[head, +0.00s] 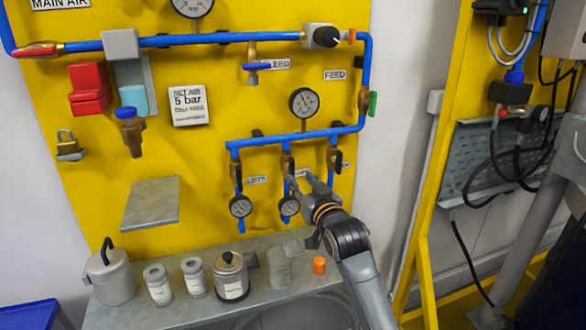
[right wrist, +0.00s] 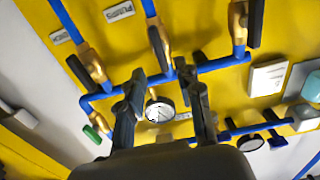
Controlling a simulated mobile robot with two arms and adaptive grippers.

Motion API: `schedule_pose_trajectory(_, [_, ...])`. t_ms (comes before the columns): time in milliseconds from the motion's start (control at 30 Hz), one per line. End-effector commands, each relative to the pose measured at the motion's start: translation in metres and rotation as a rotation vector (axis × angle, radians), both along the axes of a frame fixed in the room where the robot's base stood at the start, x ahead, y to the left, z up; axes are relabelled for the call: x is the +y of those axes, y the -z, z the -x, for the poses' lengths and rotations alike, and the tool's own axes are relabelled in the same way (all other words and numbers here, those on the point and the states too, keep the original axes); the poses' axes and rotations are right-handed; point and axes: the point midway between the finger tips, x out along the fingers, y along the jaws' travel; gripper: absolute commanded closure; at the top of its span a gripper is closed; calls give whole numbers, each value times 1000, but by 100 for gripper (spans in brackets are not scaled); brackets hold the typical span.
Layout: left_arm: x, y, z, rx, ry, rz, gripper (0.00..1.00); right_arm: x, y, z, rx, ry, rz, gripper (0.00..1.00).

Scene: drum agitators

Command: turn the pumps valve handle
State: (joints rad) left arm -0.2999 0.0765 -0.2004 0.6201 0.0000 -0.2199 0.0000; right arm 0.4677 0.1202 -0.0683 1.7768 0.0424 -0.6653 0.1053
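The pumps valve is the middle of three brass valves below the blue manifold pipe. In the right wrist view its brass body (right wrist: 155,24) stands beside the PUMPS label (right wrist: 118,11), and its dark handle (right wrist: 160,48) lies nearly along the pipe. In the head view the valve (head: 286,163) is partly hidden by my right gripper (head: 302,184), which reaches up from the lower right. In the wrist view the right gripper (right wrist: 163,76) is open, its fingertips on either side of the handle's end. I cannot tell whether they touch it. My left gripper is out of view.
Neighbouring valves stand close on both sides, the left (head: 236,172) and the right (head: 333,158). Small gauges (head: 241,206) hang below. A grey shelf (head: 205,309) underneath holds a canister (head: 110,277), jars and an orange cap (head: 319,265). A yellow post (head: 432,150) stands at right.

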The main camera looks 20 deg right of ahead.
Motion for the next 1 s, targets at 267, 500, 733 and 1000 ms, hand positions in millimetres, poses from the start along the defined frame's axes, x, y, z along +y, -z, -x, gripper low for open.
schedule_pose_trajectory(267, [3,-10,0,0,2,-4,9,2,-1,-46,2,-1,0,65])
schedule_pose_trajectory(500, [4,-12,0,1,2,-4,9,3,0,-63,1,-1,1,65])
schedule_pose_trajectory(733, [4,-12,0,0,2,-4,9,3,1,-65,1,-1,1,65])
schedule_pose_trajectory(1000, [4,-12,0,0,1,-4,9,3,1,-65,1,-1,1,100])
